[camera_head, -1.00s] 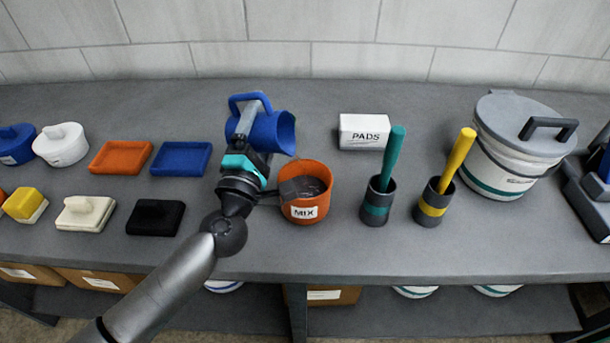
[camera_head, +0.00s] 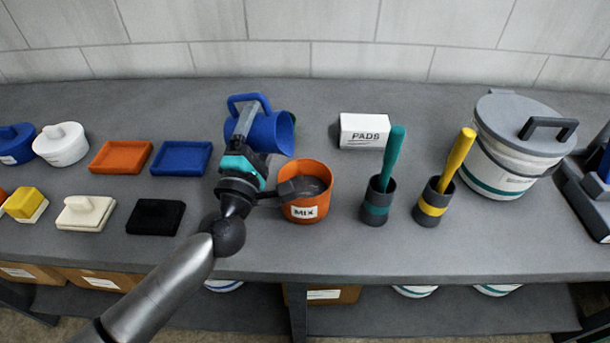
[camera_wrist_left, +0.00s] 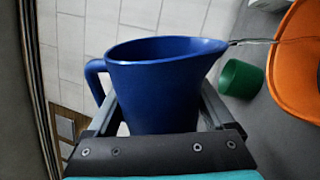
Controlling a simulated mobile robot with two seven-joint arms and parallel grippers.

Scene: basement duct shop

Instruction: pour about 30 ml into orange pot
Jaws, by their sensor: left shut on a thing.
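My left gripper (camera_head: 250,125) is shut on the blue jug (camera_head: 273,133) and holds it tilted, its mouth toward the right, up and to the left of the orange pot in the head view. In the left wrist view the blue jug (camera_wrist_left: 160,85) fills the middle, and a thin clear streak runs from its spout toward the orange pot (camera_wrist_left: 298,62). The orange pot (camera_head: 306,212), labelled MIX, stands on the bench with dark grey contents. The inside of the jug is mostly hidden. My right gripper is not in view.
A green cylinder (camera_wrist_left: 241,78) shows between jug and pot in the wrist view. A PADS box (camera_head: 364,132), teal-handled (camera_head: 376,205) and yellow-handled (camera_head: 434,205) holders and a lidded bucket (camera_head: 505,165) stand right. Blue (camera_head: 181,158) and orange trays (camera_head: 120,157) lie left.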

